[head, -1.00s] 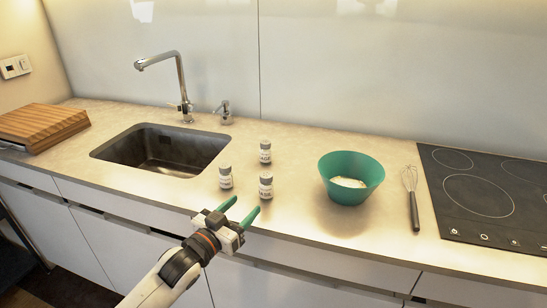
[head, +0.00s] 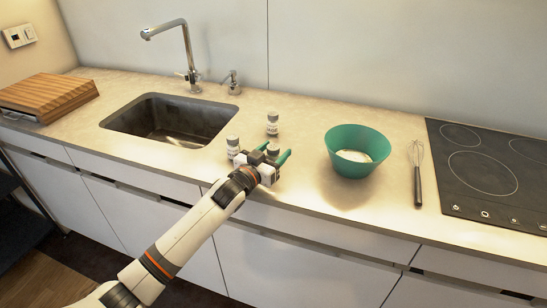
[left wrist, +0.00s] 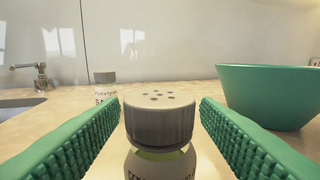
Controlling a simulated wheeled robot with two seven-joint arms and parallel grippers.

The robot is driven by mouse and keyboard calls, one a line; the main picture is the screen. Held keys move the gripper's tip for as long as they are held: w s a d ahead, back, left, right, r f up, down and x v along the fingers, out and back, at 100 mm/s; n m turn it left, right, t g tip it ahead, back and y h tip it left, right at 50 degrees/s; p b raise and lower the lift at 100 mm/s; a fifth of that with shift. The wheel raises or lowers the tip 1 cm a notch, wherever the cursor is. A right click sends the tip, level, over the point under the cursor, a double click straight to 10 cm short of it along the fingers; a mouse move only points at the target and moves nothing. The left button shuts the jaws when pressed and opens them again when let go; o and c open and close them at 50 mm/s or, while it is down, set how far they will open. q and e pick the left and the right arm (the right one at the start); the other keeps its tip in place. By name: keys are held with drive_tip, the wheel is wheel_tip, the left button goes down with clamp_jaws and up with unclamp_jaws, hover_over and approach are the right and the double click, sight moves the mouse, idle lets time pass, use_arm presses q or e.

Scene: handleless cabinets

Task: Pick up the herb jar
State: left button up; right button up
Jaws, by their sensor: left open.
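A small jar with a grey perforated shaker cap (left wrist: 160,122) stands between the open green fingers of my left gripper (left wrist: 160,108) in the left wrist view, with a gap on each side. Its label is mostly cut off, so I cannot tell whether it is the herb jar. In the head view my left gripper (head: 275,153) hides most of this jar at the counter's front. A second jar (head: 272,124) stands farther back; a third jar (head: 233,146) stands just left of the gripper. Their labels are too small to read in the head view.
A green bowl (head: 355,150) with pale contents stands right of the gripper. A whisk (head: 417,178) and black cooktop (head: 490,172) lie farther right. The sink (head: 170,120) with its tap (head: 187,55) and a wooden board (head: 45,96) are left.

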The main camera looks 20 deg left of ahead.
sight(274, 146)
use_arm(q)
drive_tip(key=c, duration=1.1)
wheel_tip(274, 146, up, 10)
drive_tip(key=shift+r, duration=0.1)
